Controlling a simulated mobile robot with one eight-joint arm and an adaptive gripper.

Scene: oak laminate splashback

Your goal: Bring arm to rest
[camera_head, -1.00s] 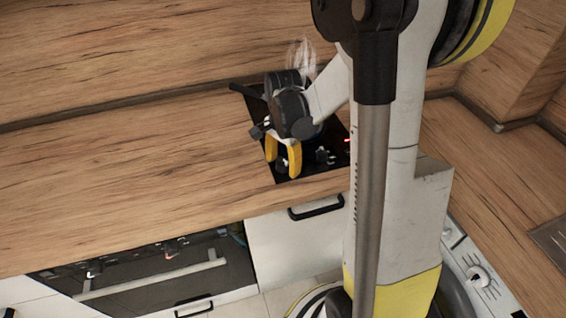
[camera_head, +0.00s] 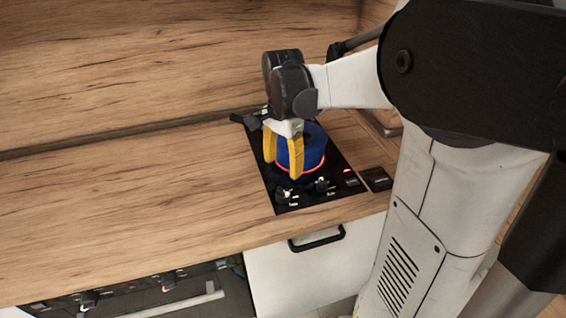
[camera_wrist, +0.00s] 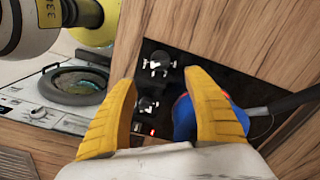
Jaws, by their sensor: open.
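My gripper (camera_head: 282,158) has two yellow fingers, spread apart with nothing between them. In the head view it hangs in front of a blue pot (camera_head: 313,146) on the black cooktop (camera_head: 335,190). The pot hides partly behind the fingers, and a red glowing ring shows under it. In the wrist view the gripper (camera_wrist: 164,100) shows its fingers wide apart, with the blue pot (camera_wrist: 184,118) partly hidden behind the right finger. A dark handle (camera_wrist: 296,102) reaches out to the right of the pot. I cannot tell whether a finger touches the pot.
The wooden counter (camera_head: 130,190) is clear on the left. Cooktop knobs (camera_head: 283,194) sit at the front edge, and a white drawer (camera_head: 300,275) with a black handle is below. A wooden splashback (camera_head: 150,60) rises behind. A washing machine (camera_wrist: 70,85) shows in the wrist view.

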